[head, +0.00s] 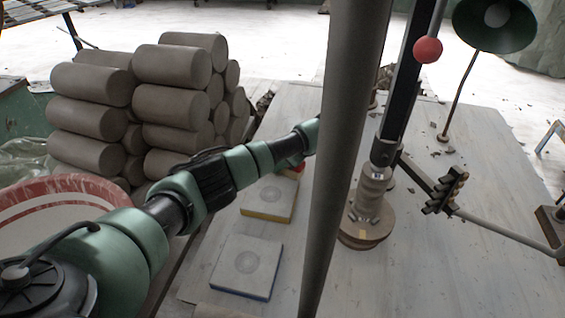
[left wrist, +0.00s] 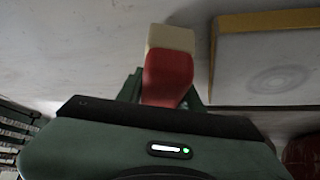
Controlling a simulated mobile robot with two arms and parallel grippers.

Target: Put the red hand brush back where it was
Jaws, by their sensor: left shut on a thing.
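The red hand brush (left wrist: 168,76) has a red body and a cream end. It shows in the left wrist view, between the green fingers of my left gripper (left wrist: 163,92), which is shut on it. The cream end points away from the gripper, over a pale surface. In the head view my left arm reaches in from the left and its end passes behind a brown post, so the gripper is largely hidden there. A small red patch (head: 298,166) shows below the arm's end; I cannot tell whether it is the brush. My right gripper is not in view.
A yellow-edged slab (head: 268,199) and a blue-edged slab (head: 247,264) lie on the pale table (head: 440,270). The brown post (head: 342,150) and a round wooden wheel (head: 366,228) stand to the right. Stacked clay cylinders (head: 92,82) and a red-rimmed tub (head: 60,187) are left.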

